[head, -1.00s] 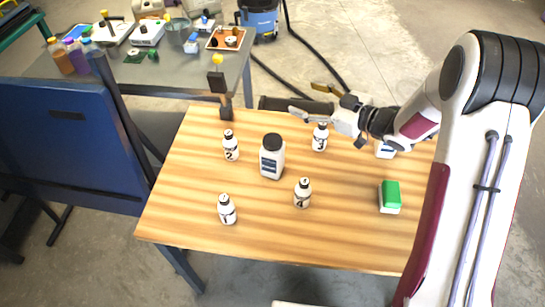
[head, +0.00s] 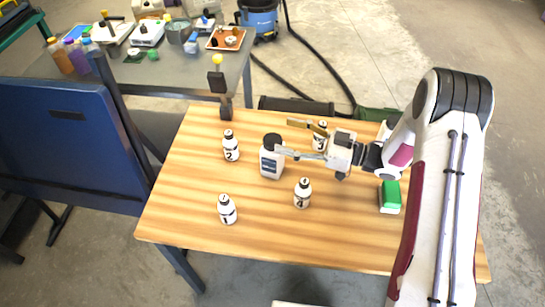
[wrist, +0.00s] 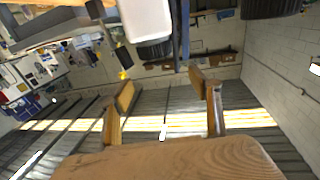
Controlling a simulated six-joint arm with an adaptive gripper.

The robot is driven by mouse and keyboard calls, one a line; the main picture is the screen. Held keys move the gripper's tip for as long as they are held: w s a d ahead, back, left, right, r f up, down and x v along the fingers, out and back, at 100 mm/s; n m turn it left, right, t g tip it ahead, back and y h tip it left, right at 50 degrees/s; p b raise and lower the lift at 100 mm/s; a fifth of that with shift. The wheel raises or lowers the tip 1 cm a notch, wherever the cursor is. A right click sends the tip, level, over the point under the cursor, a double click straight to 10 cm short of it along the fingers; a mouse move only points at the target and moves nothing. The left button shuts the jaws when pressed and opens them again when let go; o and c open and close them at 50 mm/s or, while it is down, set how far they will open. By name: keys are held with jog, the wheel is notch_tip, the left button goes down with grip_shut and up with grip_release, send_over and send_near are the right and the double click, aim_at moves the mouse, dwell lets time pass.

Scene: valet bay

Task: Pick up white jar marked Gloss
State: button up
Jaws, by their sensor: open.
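A white jar (head: 270,164) with a black lid and a dark label stands upright near the middle of the wooden table in the head view. Its label is too small to read. My gripper (head: 285,138) is open and empty, its fingers pointing left, with the tips just right of the jar's upper part. The lower finger's tip overlaps the jar's right edge in the picture; I cannot tell whether they touch. In the wrist view, the open gripper (wrist: 162,88) has clear space between its fingers. A white container (wrist: 146,18) is cut off at the top there.
Small numbered bottles stand around the jar: bottle 2 (head: 230,147), bottle 1 (head: 227,210), bottle 4 (head: 302,194) and bottle 3 (head: 321,131), partly behind my gripper. A green-and-white block (head: 389,198) lies at the right. The table's (head: 180,190) left front is clear.

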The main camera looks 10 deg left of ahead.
aim_at(272, 148)
jog(key=shift+f, duration=0.15)
notch_tip(272, 148, down, 7)
dwell(0.7)
jog(key=shift+w+a, duration=0.25)
jog(key=shift+a, duration=1)
jog(key=shift+w+a, duration=0.25)
jog(key=shift+a, duration=0.95)
jog(key=shift+r, duration=0.2)
jog(key=c, duration=1.6)
